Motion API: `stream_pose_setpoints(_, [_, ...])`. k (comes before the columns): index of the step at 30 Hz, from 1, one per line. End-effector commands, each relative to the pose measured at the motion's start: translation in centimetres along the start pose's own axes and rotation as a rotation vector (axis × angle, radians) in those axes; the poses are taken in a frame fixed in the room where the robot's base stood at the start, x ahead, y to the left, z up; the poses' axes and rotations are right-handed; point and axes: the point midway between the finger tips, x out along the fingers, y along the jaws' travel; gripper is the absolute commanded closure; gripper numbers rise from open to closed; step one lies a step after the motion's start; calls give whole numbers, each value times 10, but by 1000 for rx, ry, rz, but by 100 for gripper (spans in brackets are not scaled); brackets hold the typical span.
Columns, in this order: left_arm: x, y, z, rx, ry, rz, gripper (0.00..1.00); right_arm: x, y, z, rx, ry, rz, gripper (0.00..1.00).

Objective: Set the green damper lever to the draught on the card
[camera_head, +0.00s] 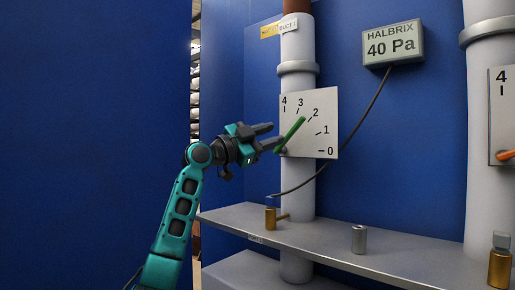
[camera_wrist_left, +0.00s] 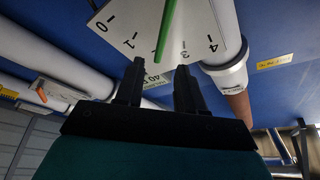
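The green damper lever (camera_head: 292,132) sits on a white dial plate (camera_head: 325,108) marked 0 to 4, on a pale upright duct. The lever slants up and right, pointing between 2 and 3. A grey box (camera_head: 393,44) on the wall reads HALBRIX 40 Pa. My left gripper (camera_head: 278,134) is open and empty, its fingers pointing at the dial from the left. In the left wrist view, the lever (camera_wrist_left: 167,28) shows between and beyond the open fingertips (camera_wrist_left: 159,67); I cannot tell whether they touch it. My right gripper is out of view.
A grey shelf (camera_head: 340,240) runs below the dial, with a brass fitting (camera_head: 271,218) and a small metal cylinder (camera_head: 359,239) on it. A dark cable curves from the box to the fitting. Another duct (camera_head: 490,120) with an orange lever (camera_head: 506,155) stands at right.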

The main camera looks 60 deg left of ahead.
Motion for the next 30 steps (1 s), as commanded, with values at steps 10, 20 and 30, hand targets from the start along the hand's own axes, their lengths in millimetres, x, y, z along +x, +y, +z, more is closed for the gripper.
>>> stream_pose_setpoints(10, [-34,0,0,1,0,0,62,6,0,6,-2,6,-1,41])
stream_pose_setpoints(20, [-36,0,0,1,-1,0,62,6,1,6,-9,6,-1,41])
stream_pose_setpoints(30, [-36,0,0,1,0,0,62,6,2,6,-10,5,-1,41])
